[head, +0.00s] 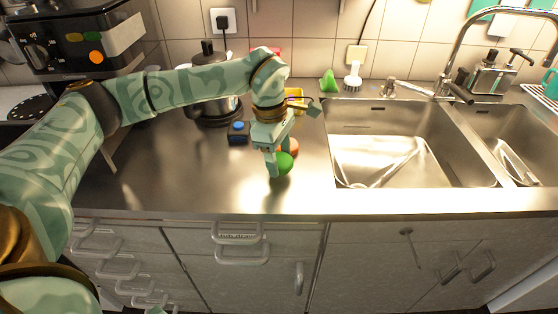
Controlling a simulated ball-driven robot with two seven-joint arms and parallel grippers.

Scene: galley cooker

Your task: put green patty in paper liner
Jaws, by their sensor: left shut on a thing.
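My left gripper (275,162) reaches down over the steel counter, left of the sink, and is shut on a small round green thing, which I take to be the green patty (285,164). The patty is at the fingertips, partly covered by a finger. I cannot tell whether it touches the counter. An orange-brown round thing (292,146) shows just behind it, partly hidden by the gripper. I cannot make out a paper liner.
A steel sink (410,183) with a tall tap (452,62) is at the right. A small blue-topped box (238,132) and a dark-lidded pot (212,106) stand behind left. A green wedge (329,82) and white brush (353,77) are at the back. The front counter is clear.

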